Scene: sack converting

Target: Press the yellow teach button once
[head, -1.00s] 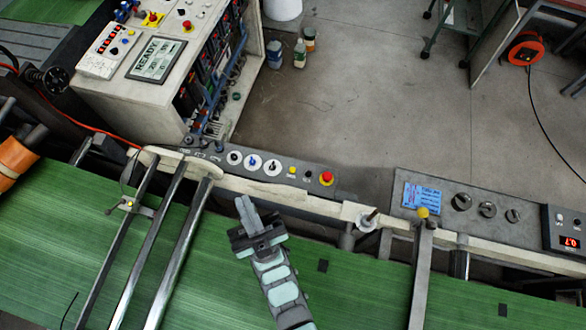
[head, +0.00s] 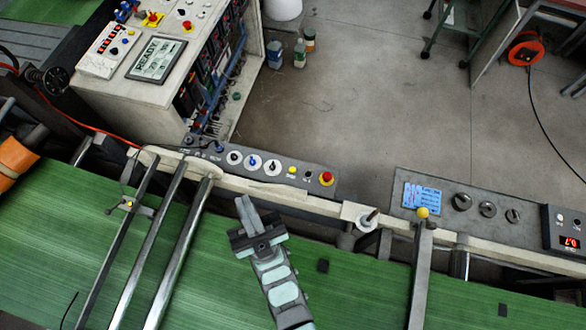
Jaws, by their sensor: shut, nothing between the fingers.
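Several small yellow parts show, and no label reading "teach" is legible. A small yellow button (head: 291,170) sits on the grey control strip (head: 215,158), left of a red mushroom button. A small yellow spot (head: 129,204) shows on the sensor bracket (head: 140,209) on the left rail. A yellow round knob (head: 422,212) tops the post at the right. My gripper (head: 243,204) is shut and empty over the green web, below the control strip and apart from all three yellow parts. Its fingers point up and slightly left in the picture.
Metal bars (head: 180,250) cross the green web (head: 370,297) on the left. A pale rail (head: 320,207) runs between my gripper and the control strip. A red mushroom button (head: 326,178) is close to the yellow button. A cabinet with a READY screen (head: 156,60) stands upper left.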

